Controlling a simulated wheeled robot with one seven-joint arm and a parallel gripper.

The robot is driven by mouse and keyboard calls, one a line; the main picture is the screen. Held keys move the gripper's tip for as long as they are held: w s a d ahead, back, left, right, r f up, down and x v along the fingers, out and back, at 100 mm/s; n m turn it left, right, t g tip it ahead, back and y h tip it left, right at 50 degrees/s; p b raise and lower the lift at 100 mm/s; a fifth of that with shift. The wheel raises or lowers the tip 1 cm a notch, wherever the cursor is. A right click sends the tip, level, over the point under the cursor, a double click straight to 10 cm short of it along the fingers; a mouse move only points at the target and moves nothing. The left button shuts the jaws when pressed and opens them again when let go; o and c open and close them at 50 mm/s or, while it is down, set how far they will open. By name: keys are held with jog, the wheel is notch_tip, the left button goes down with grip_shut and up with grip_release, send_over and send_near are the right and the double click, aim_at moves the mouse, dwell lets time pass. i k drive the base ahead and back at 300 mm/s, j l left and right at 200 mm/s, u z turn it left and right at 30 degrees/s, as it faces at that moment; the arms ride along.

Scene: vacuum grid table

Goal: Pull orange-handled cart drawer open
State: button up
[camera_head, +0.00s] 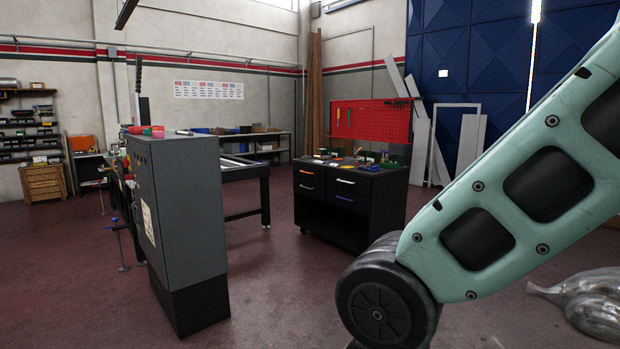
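A black tool cart (334,224) with a red pegboard (369,121) behind its top stands in the middle distance. Its front has several drawers with handles of different colours. A white handle (345,181) and a purple handle (345,198) are on the right-hand drawers. My arm's pale green link fills the right foreground, well in front of the cart. My gripper is not in view.
A tall grey cabinet (180,210) stands at left front, beside a black-framed table (243,171). Open red-brown floor (270,285) lies before the cart. Shiny wrapped bundles (590,300) lie at lower right. White panels (468,140) lean at the back.

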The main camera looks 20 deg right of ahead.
aim_at(313, 173)
jog(key=i+z, duration=0.15)
jog(key=z, duration=0.3)
jog(key=i, duration=7)
jog(key=i+u, duration=0.55)
